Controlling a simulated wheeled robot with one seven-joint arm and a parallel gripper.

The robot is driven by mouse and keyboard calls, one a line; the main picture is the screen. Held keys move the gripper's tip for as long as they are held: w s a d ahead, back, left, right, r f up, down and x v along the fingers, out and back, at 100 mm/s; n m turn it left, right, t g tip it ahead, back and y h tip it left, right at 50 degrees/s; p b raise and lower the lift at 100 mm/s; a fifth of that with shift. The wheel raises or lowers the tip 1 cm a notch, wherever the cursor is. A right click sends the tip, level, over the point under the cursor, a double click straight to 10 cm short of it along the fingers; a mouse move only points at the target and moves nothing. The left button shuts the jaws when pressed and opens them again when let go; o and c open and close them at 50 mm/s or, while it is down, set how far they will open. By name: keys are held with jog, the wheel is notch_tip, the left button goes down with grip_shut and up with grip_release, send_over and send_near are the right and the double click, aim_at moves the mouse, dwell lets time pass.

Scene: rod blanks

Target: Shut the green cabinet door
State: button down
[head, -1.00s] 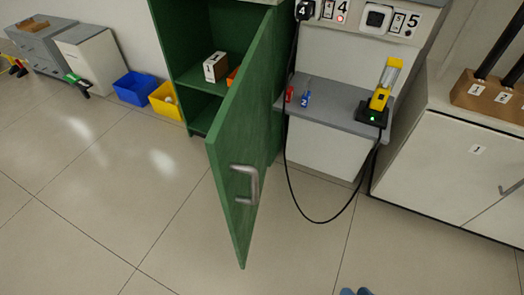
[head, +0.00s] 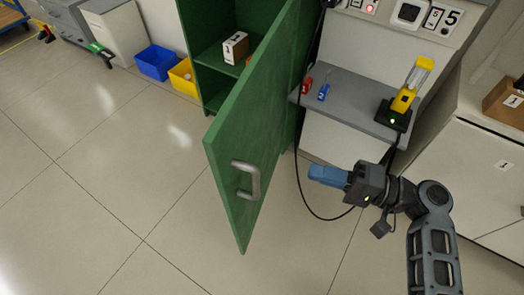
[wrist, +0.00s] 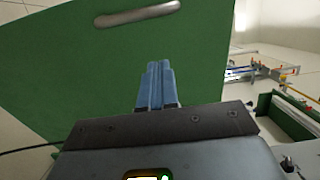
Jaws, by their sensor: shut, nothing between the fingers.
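The green cabinet (head: 207,35) stands at the upper middle of the head view. Its green door (head: 250,125) is swung wide open toward me, with a grey bar handle (head: 250,180) on its outer face. Inside, a box marked 1 (head: 236,48) sits on a shelf. My gripper (head: 312,173) is to the right of the door, on the handle side, with its blue fingers shut and empty, pointing left at the door. In the wrist view the fingers (wrist: 158,68) point at the door face (wrist: 60,60), below the handle (wrist: 138,14). I see no contact with the door.
A grey shelf (head: 350,100) with small red and blue items and a yellow device (head: 411,86) on a black dock is behind my gripper. A black cable (head: 303,195) hangs below it. Blue (head: 158,63) and yellow (head: 184,77) bins stand left of the cabinet. The floor in front is clear.

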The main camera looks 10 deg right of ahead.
aim_at(242, 153)
jog(key=x, duration=1.4)
jog(key=shift+s+b, duration=0.1)
jog(key=shift+b, duration=0.25)
